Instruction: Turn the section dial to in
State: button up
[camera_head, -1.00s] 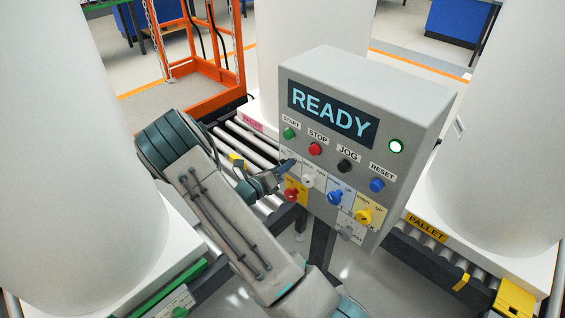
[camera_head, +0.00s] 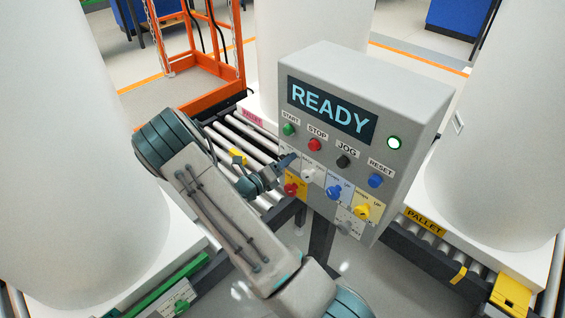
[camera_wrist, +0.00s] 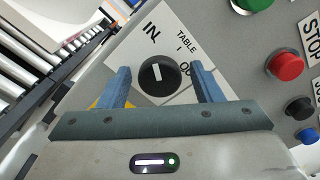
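A black round dial (camera_wrist: 160,73) with a white pointer line sits on a pale label (camera_wrist: 205,85) in the wrist view. The label reads TABLE, with IN at upper left and OUT partly hidden at right. The pointer points up and slightly left, roughly towards IN. My gripper (camera_wrist: 159,69) is open, with one blue finger on each side of the dial and a visible gap on both sides. In the head view my gripper (camera_head: 286,164) is at the left edge of the control panel (camera_head: 410,125) and hides the dial.
The panel carries green, red, black and blue buttons and several coloured knobs, including a red knob (camera_head: 291,189) close to my gripper. A READY screen (camera_head: 331,107) is above. Roller conveyors (camera_head: 240,140) and large white tanks (camera_head: 75,150) stand around.

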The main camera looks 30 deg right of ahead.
jog(key=shift+a, duration=0.1)
jog(key=b+v, duration=0.3)
jog(key=v, duration=1)
jog(key=shift+a, duration=0.3)
jog(key=shift+s+r, duration=0.1)
jog(key=shift+s, duration=0.05)
jog(key=s+d+r+m+g+y, duration=0.2)
jog(key=s+r+m+g+y, duration=0.3)
jog(key=m, duration=0.4)
jog(key=s+d+r+m+g+y, duration=0.2)
jog(key=s+r+m+g+y, duration=0.1)
jog(key=s+m, duration=0.5)
jog(key=s+a+r+m+t+y, duration=0.5)
jog(key=s+a+r+m+y, duration=0.2)
jog(key=m, duration=0.8)
notch_tip(320, 180, up, 2)
jog(key=shift+s+a+r+y, duration=0.25)
jog(key=shift+s+y, duration=0.25)
jog(key=shift+y, duration=0.5)
